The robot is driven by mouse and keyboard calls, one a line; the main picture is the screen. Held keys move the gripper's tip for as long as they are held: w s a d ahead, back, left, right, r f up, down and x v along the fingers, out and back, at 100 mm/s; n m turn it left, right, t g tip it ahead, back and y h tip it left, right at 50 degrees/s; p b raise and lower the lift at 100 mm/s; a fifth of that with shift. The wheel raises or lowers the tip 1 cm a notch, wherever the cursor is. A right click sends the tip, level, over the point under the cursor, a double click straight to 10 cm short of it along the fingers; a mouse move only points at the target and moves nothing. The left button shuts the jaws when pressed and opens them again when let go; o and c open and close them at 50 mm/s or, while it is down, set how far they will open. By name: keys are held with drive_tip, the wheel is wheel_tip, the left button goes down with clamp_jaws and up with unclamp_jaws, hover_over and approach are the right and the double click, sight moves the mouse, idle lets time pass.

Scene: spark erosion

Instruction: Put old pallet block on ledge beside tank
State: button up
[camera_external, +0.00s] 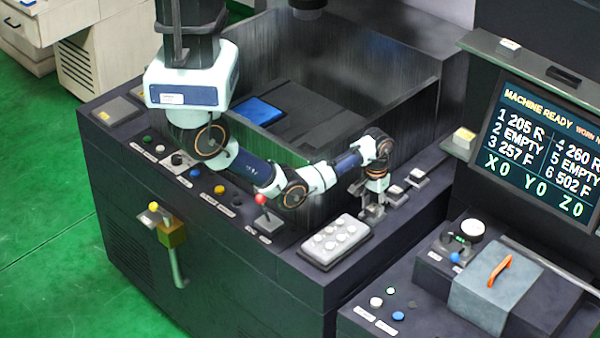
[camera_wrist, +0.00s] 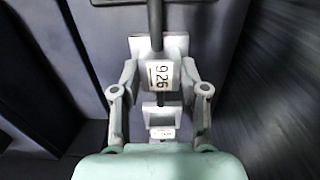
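In the wrist view, a pale block marked with what reads as 926 (camera_wrist: 158,76) lies between the two fingers of my gripper (camera_wrist: 159,88). The fingers stand apart, one on each side of it. I cannot tell whether they touch it. In the external view, my gripper (camera_external: 373,205) points down low over the console top at the tank's front right corner, at a small pale block; its fingertips are too small to judge. The tank (camera_external: 330,75) is the dark open box behind it. Which block is the old pallet block is not clear.
Two more small pale blocks (camera_external: 397,193) (camera_external: 418,176) stand in a row to the right of my gripper. A pale button pad (camera_external: 335,241) and a red-knobbed lever (camera_external: 261,200) are to its left. A screen (camera_external: 540,145) stands at the right.

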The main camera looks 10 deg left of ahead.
sight(373, 207)
drive_tip(key=shift+o, duration=1.4)
drive_tip(key=shift+r, duration=0.1)
wheel_tip(373, 207, up, 12)
drive_tip(key=p, duration=0.2)
drive_tip(key=shift+p, duration=0.3)
